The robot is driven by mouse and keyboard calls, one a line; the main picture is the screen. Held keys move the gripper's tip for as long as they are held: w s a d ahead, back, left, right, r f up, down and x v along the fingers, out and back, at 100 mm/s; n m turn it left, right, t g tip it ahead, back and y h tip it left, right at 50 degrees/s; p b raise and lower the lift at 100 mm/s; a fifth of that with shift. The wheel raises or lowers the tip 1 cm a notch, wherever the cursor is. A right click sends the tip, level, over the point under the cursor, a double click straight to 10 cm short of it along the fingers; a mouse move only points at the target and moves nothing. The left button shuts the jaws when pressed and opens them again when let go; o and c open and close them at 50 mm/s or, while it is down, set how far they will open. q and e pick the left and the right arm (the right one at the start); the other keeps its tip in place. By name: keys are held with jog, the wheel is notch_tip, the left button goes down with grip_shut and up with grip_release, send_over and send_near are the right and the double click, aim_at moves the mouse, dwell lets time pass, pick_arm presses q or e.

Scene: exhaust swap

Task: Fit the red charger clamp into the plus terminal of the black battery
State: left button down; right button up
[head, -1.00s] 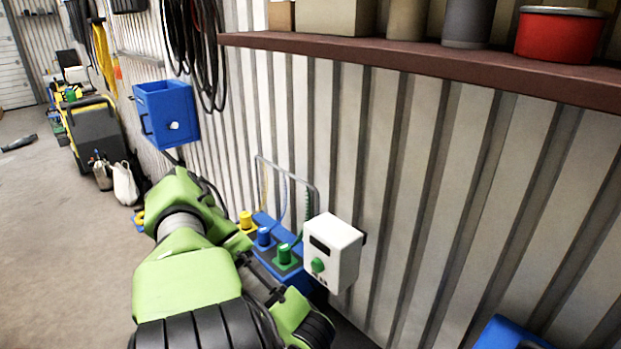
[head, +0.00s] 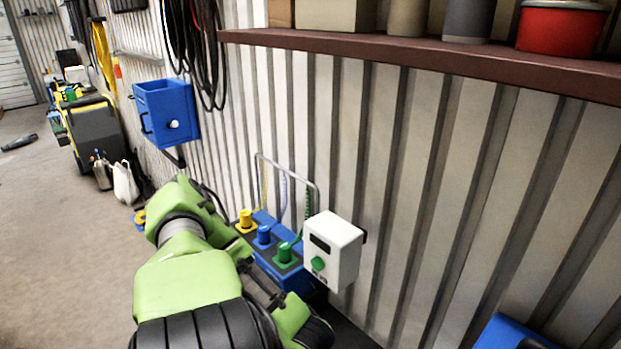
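I see no red charger clamp in the head view. I cannot pick out a black battery or its plus terminal. A blue unit (head: 297,279) with dark top patches stands against the wall, and it carries a yellow plug (head: 246,219), a blue plug (head: 264,235) and a green plug (head: 284,253), with thin wires rising from them. A green and black arm of mine reaches from the bottom toward this unit and covers part of its left side.
A white box (head: 333,252) with a green knob hangs by the blue unit. A blue bin (head: 165,112) hangs on the wall. A brown shelf (head: 420,62) with cans, including a red one (head: 560,28), juts out above. The floor at left is mostly clear.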

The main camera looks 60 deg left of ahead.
pick_arm(q)
jog(key=shift+f, duration=0.55)
jog(key=c, duration=1.8)
grip_release()
notch_tip(320, 180, up, 8)
jog(key=shift+f, duration=0.2)
jog(key=shift+s+f, duration=0.1)
